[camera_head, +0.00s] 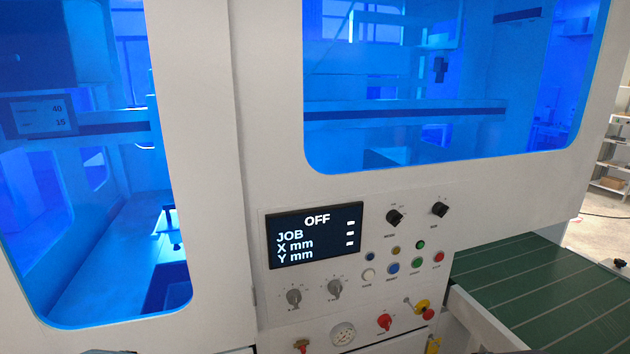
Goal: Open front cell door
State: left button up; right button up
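A white door panel (205,150) with a large blue-tinted window (90,230) fills the left of the view. It looks like the front cell door and appears shut, with a narrow vertical seam along its right side. I cannot make out a handle on it. Through its window a light-blue surface and some machine parts show. Neither of my grippers can be made out in this view.
Right of the seam, a control panel carries a black screen (315,235) reading OFF, knobs, coloured buttons and a gauge (343,334). Above it is another blue window (440,90). A green conveyor (545,290) extends at the lower right. Shelves (612,165) stand beyond.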

aim_at(123, 227)
jog(key=u, duration=1.5)
